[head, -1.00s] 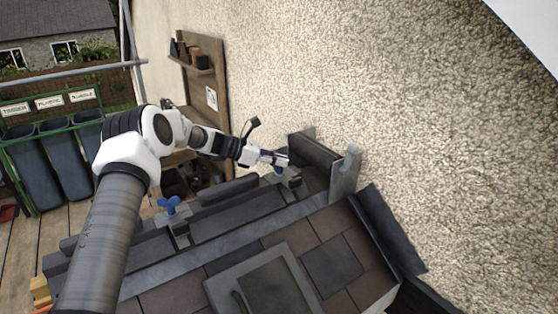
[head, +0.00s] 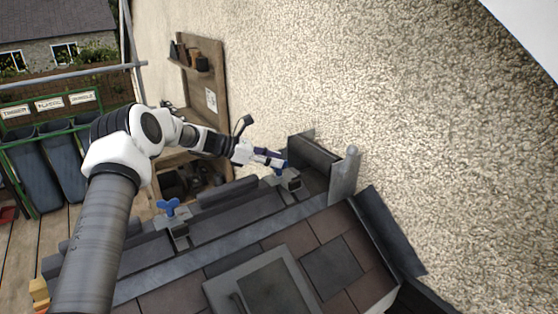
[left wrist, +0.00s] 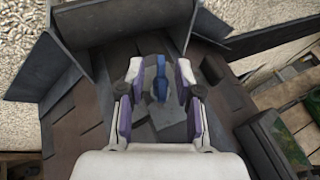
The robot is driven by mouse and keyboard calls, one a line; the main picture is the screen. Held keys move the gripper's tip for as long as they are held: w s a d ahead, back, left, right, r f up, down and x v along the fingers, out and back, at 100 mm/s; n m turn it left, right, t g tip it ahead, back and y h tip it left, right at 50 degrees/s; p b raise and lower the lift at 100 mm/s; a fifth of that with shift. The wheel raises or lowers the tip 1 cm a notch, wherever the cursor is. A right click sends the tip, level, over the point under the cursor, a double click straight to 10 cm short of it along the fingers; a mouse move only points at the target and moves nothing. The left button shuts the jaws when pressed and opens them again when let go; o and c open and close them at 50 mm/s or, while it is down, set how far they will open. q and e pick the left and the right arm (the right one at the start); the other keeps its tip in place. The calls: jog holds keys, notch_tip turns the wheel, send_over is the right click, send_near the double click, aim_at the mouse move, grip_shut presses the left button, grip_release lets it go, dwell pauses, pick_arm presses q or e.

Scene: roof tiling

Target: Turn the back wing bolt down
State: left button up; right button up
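The back wing bolt is blue and stands on a grey clamp (head: 290,182) at the wall end of the ridge. In the head view my left gripper (head: 276,159) is at this bolt and partly hides it. In the left wrist view the bolt (left wrist: 160,82) shows upright between the two fingers of the left gripper (left wrist: 160,76), with a gap on each side. The left gripper is open. A second blue wing bolt (head: 168,206) stands on another clamp nearer to me, clear of the gripper. My right gripper is in neither view.
A rough plastered wall (head: 400,110) rises beside the roof. A dark upright plate (head: 315,157) and a grey bracket (head: 345,174) stand close past the back bolt. A framed hatch (head: 268,292) lies on the tiled slope. A wooden shelf unit (head: 216,80) stands behind.

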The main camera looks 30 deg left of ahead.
pick_arm(q)
jog(key=v, duration=1)
jog(key=shift+s, duration=0.1)
